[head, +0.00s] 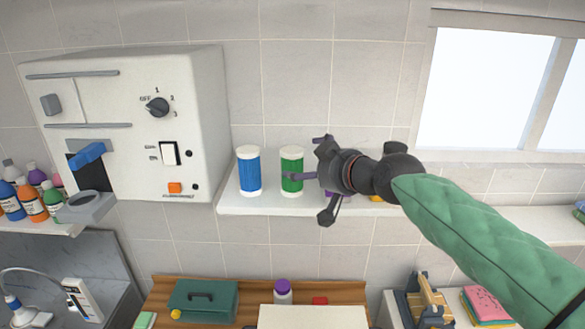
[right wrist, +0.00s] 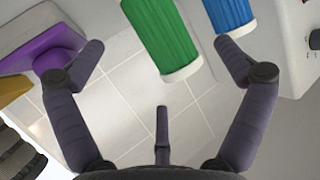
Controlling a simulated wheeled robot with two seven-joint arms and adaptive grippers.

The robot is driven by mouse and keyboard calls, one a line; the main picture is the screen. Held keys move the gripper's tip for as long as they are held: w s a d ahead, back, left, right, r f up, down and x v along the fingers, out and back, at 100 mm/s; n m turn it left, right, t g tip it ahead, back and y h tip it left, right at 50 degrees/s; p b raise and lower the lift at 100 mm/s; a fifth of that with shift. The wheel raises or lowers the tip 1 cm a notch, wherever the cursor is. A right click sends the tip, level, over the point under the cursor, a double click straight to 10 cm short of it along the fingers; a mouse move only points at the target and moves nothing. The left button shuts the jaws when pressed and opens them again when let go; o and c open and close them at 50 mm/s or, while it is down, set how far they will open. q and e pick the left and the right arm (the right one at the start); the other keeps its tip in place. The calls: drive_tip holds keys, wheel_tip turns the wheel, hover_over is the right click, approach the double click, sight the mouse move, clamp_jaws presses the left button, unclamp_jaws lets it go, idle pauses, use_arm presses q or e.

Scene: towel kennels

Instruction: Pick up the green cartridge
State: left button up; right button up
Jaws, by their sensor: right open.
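The green cartridge (head: 291,170) stands upright on the wall shelf, a green cylinder with white ends. My right gripper (head: 318,180) is just to its right, with one finger reaching in front of it; contact cannot be told. In the right wrist view the green cartridge (right wrist: 160,38) lies between the spread fingers of my right gripper (right wrist: 160,65), beyond their tips. The gripper is open and empty. My left gripper is not in view.
A blue cartridge (head: 249,171) stands close on the left of the green one. Purple (right wrist: 45,45) and yellow (right wrist: 12,88) things are on the other side, partly hidden by my gripper in the head view. A white machine (head: 130,125) is left of the shelf (head: 265,204).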

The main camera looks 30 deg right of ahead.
sight(302, 167)
drive_tip(key=shift+x, duration=0.8)
drive_tip(key=shift+w+f+p, duration=0.3)
drive_tip(key=shift+w, duration=0.2)
drive_tip(key=x, duration=0.4)
drive_tip(key=shift+d+p, duration=0.1)
drive_tip(key=shift+p, duration=0.25)
drive_tip(key=shift+s, duration=0.2)
drive_tip(key=shift+c, duration=0.6)
drive_tip(key=c, duration=1.1)
